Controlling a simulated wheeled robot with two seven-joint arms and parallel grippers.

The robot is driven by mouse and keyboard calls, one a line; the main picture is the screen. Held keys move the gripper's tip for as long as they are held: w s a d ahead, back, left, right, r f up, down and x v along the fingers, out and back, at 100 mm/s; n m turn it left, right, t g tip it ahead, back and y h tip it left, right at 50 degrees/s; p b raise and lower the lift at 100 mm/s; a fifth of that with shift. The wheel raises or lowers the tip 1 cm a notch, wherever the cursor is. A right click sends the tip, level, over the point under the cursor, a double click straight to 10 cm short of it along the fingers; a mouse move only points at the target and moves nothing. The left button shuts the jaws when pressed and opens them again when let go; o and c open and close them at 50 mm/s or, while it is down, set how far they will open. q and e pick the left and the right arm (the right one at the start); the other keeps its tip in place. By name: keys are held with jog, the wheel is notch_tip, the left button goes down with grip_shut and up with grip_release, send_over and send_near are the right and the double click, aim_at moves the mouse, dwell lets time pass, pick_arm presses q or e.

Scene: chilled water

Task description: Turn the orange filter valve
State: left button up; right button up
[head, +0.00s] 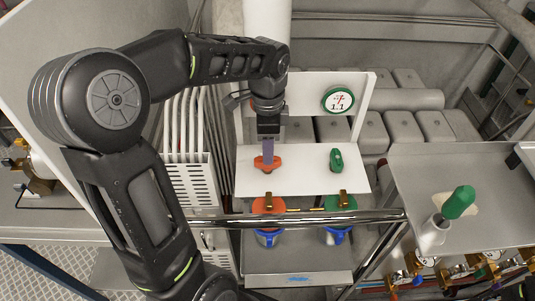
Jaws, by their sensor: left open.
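The orange valve handle (259,164) stands on a white panel (300,178) near the middle of the head view. My left gripper (268,155) points down at it, its fingertips at the handle's top and partly covering it. The left gripper is open; whether its fingers straddle the handle or touch it I cannot tell. Below the panel is an orange-topped filter (268,205) with a brass fitting and a blue lower part. My right gripper is not in view.
A green valve handle (337,160) stands to the right on the same panel, above a green-topped filter (338,204). A round gauge (338,100) is behind. A metal rail (300,219) crosses in front. A grey shelf (420,175) with a green-handled object (459,202) is at right.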

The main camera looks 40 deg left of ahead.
pick_arm(q)
jog(key=shift+f, duration=1.85)
grip_shut()
